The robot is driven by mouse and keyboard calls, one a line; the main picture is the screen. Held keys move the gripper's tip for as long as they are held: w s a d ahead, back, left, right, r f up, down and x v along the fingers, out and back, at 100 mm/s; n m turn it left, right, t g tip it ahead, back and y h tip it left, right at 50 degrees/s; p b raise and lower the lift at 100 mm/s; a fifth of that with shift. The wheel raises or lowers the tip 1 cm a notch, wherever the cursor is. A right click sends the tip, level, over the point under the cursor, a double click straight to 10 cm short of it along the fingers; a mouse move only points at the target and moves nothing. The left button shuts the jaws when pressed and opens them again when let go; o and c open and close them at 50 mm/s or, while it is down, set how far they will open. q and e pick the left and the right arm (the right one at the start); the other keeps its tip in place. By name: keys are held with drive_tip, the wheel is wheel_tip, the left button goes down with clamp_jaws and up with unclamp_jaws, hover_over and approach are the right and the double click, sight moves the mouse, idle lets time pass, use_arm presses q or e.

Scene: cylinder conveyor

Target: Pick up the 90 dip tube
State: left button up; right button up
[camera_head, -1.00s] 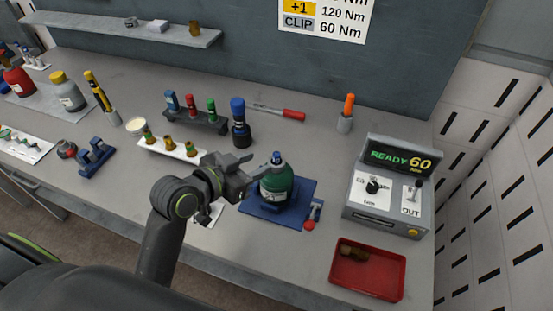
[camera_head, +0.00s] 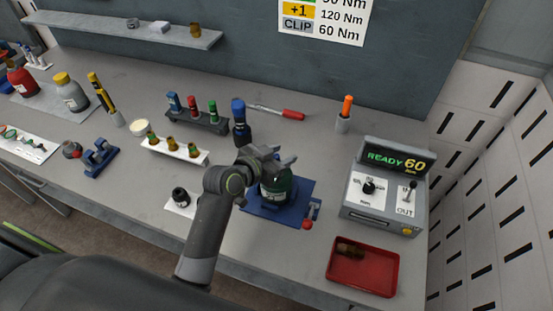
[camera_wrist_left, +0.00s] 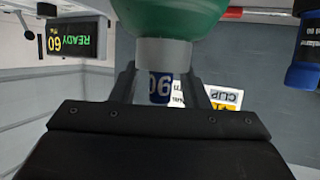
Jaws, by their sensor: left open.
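A blue piece marked 90 (camera_wrist_left: 160,88) shows upside down in the left wrist view, at the grey neck of a green bottle (camera_wrist_left: 168,18). I take it for the 90 dip tube. In the head view the green bottle (camera_head: 276,193) stands on a blue mat (camera_head: 258,209), its top hidden by my left gripper (camera_head: 284,157). The gripper is open, its fingers (camera_wrist_left: 160,88) on either side of the blue piece, with no clear contact visible. My right gripper is not in view.
A dark bottle with a blue cap (camera_head: 240,125) stands just behind the gripper. A rack (camera_head: 205,122) and a white tray (camera_head: 165,148) are to the left. The READY 60 console (camera_head: 380,210) and red tray (camera_head: 340,278) are to the right.

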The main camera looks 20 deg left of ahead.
use_arm(q)
clamp_jaws()
idle(0.3)
